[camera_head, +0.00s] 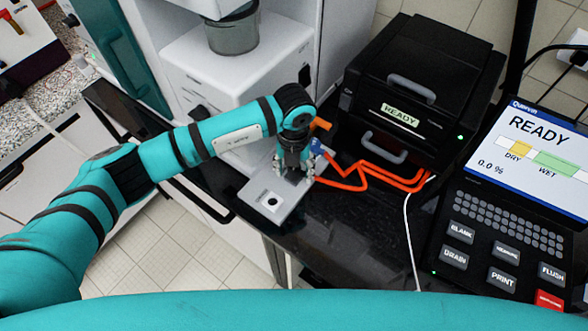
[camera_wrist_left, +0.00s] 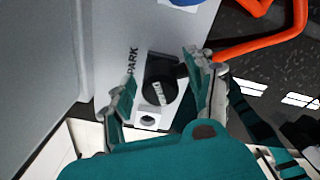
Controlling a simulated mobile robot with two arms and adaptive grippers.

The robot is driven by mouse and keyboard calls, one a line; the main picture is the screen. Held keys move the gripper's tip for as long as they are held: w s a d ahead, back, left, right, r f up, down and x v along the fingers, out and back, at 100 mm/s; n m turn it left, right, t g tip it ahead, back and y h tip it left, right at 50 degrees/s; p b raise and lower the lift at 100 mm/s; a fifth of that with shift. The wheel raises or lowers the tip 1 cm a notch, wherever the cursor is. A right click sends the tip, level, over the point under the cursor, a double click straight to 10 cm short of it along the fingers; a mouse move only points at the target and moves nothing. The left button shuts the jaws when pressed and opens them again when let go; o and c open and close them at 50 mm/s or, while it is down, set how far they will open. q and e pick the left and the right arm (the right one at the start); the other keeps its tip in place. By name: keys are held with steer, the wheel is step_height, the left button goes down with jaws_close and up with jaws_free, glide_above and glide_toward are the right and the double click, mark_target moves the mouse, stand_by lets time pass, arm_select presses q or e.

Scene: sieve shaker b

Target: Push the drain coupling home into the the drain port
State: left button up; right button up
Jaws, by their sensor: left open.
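My left gripper (camera_head: 293,174) points down over a grey plate (camera_head: 256,212) on the dark bench. I cannot tell whether this part is the drain coupling or the drain port. A pale square piece with a round hole (camera_wrist_left: 148,121) is beside it, and "PARK" is printed on the plate nearby. In the head view the fingers hide most of this spot. My right gripper is not in view.
Orange hoses (camera_head: 372,166) run from near the gripper to a black unit marked READY (camera_head: 420,75). A blue fitting (camera_head: 317,146) sits close beside the gripper. A white cabinet (camera_head: 235,65) rises behind. A control panel (camera_head: 510,200) stands at right. The front bench is clear.

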arm_select(q)
steer(key=shift+b, duration=0.4)
stand_by(0.5)
steer(key=shift+c, duration=0.2)
jaws_close()
steer(key=shift+r, duration=0.15)
steer(key=shift+r+p, duration=1.55)
steer(key=shift+r, duration=1.35)
steer(key=shift+r, duration=0.1)
